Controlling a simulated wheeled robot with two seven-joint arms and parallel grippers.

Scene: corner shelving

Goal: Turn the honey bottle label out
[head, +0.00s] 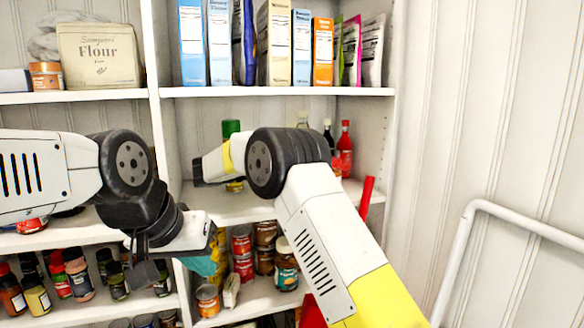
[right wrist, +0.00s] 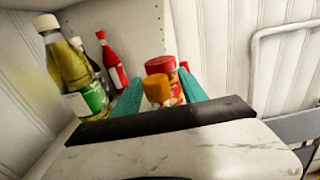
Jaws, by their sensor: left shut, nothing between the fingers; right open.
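An orange-capped bottle (right wrist: 157,89), which looks like the honey bottle, stands between the teal fingers of my right gripper (right wrist: 160,92) in the right wrist view. The fingers are open, one on each side; I cannot tell whether either touches it. Its label is not readable here, and its lower part is hidden behind the gripper body. In the head view my right arm covers the honey bottle and the right gripper. My left gripper (head: 204,264) is shut and empty, low in front of the lower shelf.
A red-lidded jar (right wrist: 161,65) stands just behind the orange cap. A red bottle (right wrist: 112,62) and a green-labelled oil bottle (right wrist: 76,75) stand to the left. Cans (head: 242,252) fill the lower shelf; boxes (head: 274,45) line the upper one. A white rail (head: 458,240) is at right.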

